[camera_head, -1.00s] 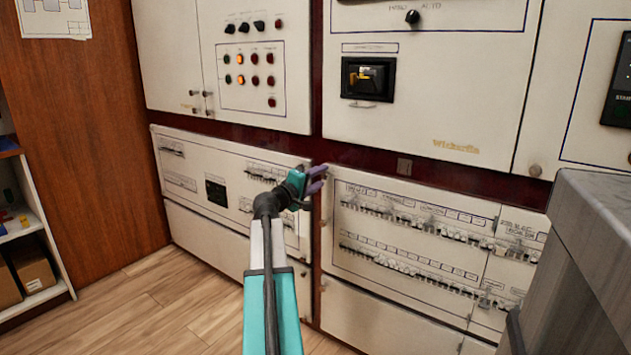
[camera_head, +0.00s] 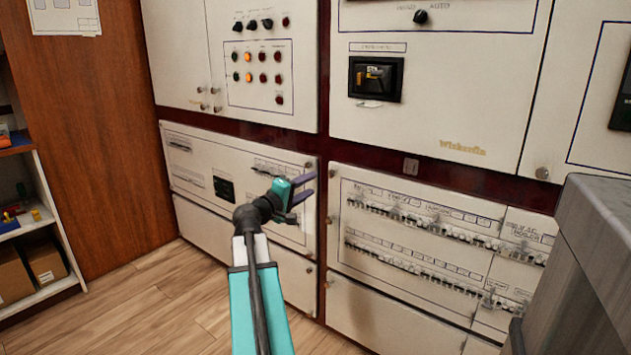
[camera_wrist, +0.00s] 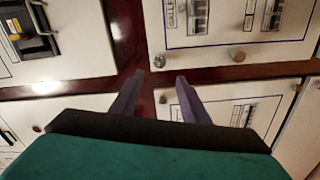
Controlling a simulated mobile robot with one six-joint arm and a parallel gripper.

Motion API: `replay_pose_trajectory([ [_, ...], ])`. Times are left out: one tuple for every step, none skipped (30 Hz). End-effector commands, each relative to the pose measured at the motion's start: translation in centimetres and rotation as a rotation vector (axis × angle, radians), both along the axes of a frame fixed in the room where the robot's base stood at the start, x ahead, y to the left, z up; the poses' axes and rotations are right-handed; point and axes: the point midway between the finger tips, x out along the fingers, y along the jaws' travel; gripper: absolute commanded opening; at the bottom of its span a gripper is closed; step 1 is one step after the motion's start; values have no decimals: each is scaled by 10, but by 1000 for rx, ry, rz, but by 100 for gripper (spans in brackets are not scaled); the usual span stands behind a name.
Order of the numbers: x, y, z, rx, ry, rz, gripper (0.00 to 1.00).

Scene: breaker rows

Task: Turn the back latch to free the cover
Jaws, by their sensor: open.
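My gripper (camera_head: 307,189) is open and empty in front of the cabinet, near the seam between the left breaker panel (camera_head: 200,200) and the right breaker panel (camera_head: 425,285). In the wrist view its fingertips (camera_wrist: 160,78) lie apart over a dark red strip. Small round knobs sit at panel edges there: one by the fingers (camera_wrist: 159,60) and a larger one farther right (camera_wrist: 238,56). I cannot tell which is the back latch, or which plate is the cover. A black-framed window with a yellow part (camera_head: 376,78) is in the upper panel.
A grey block (camera_head: 600,260) stands close on the right. Shelves with boxes (camera_head: 45,262) stand at the left beside a wooden wall (camera_head: 90,150). An upper panel carries lamps and switches (camera_head: 260,65). The wood floor (camera_head: 150,310) is clear at the lower left.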

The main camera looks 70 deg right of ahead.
Motion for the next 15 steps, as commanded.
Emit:
replay_pose_trajectory([
  [2, 9, 1, 0, 0, 2, 42],
  [2, 13, 1, 0, 0, 1, 42],
  [4, 18, 1, 1, 0, 1, 42],
  [5, 21, 1, 0, 0, 2, 42],
  [7, 25, 1, 0, 0, 3, 42],
  [8, 29, 1, 0, 0, 2, 42],
  [9, 31, 0, 1, 0, 1, 42],
  [9, 33, 0, 1, 0, 1, 42],
  [10, 36, 0, 1, 0, 1, 42],
  [11, 38, 0, 1, 0, 1, 42],
  [11, 39, 0, 1, 0, 1, 42],
  [12, 40, 0, 1, 0, 1, 42],
  [12, 41, 0, 1, 0, 1, 42],
  [12, 41, 0, 1, 0, 1, 42],
  [13, 42, 0, 1, 0, 1, 42],
])
